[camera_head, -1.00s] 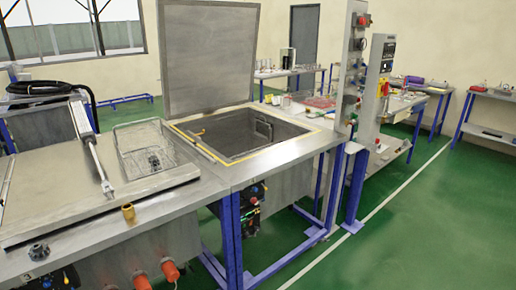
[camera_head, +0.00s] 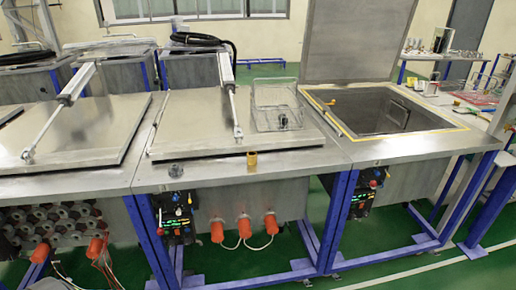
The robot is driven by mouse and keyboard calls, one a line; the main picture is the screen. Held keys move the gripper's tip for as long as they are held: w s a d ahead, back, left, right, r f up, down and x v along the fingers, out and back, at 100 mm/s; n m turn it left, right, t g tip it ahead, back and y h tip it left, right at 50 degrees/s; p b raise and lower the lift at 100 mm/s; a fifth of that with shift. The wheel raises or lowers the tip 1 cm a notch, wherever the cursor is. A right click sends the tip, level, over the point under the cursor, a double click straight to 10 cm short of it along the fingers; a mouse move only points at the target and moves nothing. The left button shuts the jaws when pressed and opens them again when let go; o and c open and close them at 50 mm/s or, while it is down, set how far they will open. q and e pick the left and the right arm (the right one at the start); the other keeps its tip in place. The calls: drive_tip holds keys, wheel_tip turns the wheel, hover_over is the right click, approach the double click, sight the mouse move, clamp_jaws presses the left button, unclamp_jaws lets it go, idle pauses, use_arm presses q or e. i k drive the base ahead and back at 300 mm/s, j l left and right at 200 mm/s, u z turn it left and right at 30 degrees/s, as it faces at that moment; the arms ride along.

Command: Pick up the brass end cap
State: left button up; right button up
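A small brass end cap (camera_head: 252,159) stands on the front steel rim of the middle bench, in front of the closed lid and below the wire basket. It looks like a short yellow-brown cylinder. Nothing touches it. Neither of my grippers shows in the head view.
A wire basket (camera_head: 279,108) with small dark parts sits on the closed middle lid (camera_head: 190,125). A dark grey knob-like part (camera_head: 176,170) lies on the rim left of the cap. An open tank (camera_head: 375,112) with a raised lid (camera_head: 358,40) is at right. Green floor is in front.

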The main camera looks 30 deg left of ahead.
sight(252, 158)
drive_tip(key=u, duration=1.05)
